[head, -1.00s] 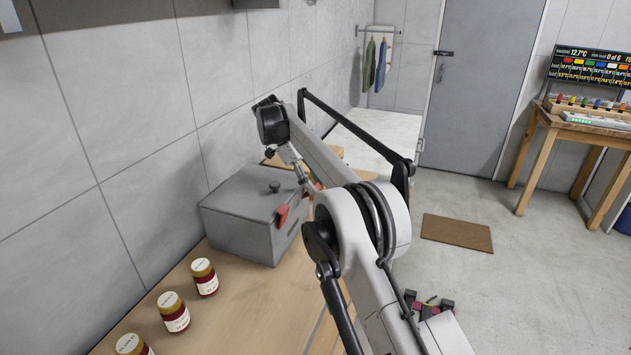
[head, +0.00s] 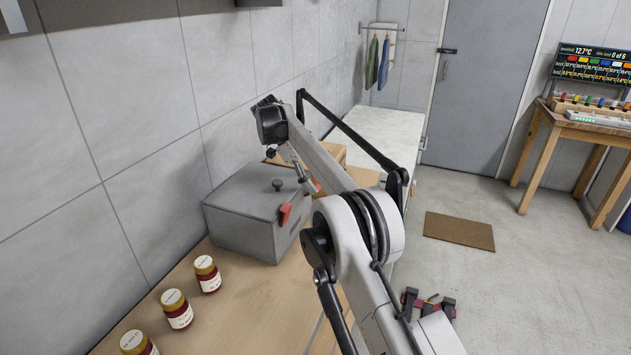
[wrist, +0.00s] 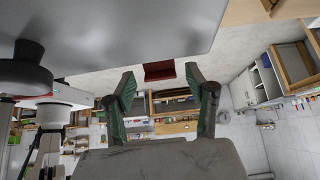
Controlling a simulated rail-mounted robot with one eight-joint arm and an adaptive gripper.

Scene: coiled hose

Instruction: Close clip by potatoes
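A grey lidded box (head: 250,212) with a dark knob on top stands on the wooden counter. A red clip (head: 285,214) sticks out at its front. Another bit of red shows at the box's far right, partly behind my arm. In the wrist view the grey box (wrist: 140,30) fills the top, and one red clip (wrist: 159,70) hangs at its edge. My gripper (wrist: 160,78) is open, with its two green-padded fingers apart on either side of that clip and nothing visible held. In the head view my arm mostly hides the gripper. I cannot make out any potatoes.
Several jars with red contents (head: 177,310) stand on the counter (head: 245,320) in front of the box. A wooden crate (head: 333,152) lies behind the box. A brown mat (head: 459,231) is on the floor. A blank wall runs close along the left.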

